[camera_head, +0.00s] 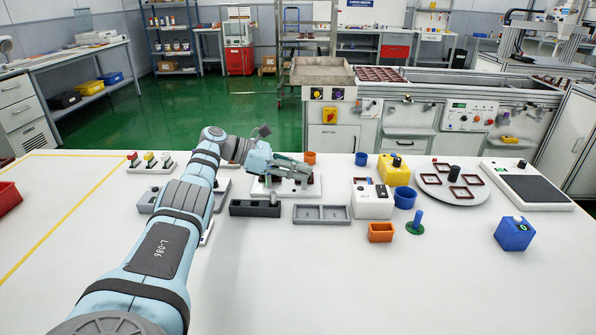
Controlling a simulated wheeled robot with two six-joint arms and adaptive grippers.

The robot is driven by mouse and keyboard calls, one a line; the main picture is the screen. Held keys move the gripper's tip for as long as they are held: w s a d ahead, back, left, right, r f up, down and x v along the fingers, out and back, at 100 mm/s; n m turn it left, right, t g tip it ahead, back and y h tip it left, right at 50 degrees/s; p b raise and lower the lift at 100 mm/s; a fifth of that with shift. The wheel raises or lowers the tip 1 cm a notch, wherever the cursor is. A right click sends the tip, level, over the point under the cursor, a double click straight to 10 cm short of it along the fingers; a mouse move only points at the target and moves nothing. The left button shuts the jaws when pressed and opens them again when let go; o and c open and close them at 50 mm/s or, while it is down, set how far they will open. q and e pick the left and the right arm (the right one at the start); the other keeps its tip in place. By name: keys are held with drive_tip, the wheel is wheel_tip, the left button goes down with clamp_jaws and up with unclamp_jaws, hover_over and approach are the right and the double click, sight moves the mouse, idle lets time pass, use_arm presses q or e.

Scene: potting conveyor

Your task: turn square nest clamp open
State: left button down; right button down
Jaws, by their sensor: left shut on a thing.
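My left gripper (303,172) reaches in from the left and is low over a white fixture plate (261,191) in the middle of the table. Its fingers point right and are shut on a part on top of the plate, which I take to be the square nest clamp. The fingers hide most of the clamp, so its turn angle cannot be told. A dark red part of the nest shows just under the fingers. My right gripper is not in view.
To the right stand a white box (372,204), a yellow device (394,176) and a round plate (434,190) with dark red square frames.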

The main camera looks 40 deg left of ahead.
use_arm(q)
drive_tip(key=shift+f, duration=0.1)
drive_tip(key=c, duration=1.4)
unclamp_jaws()
drive_tip(key=shift+c, duration=0.2)
drive_tip(key=shift+v, duration=3.7)
drive_tip(key=shift+r, duration=0.2)
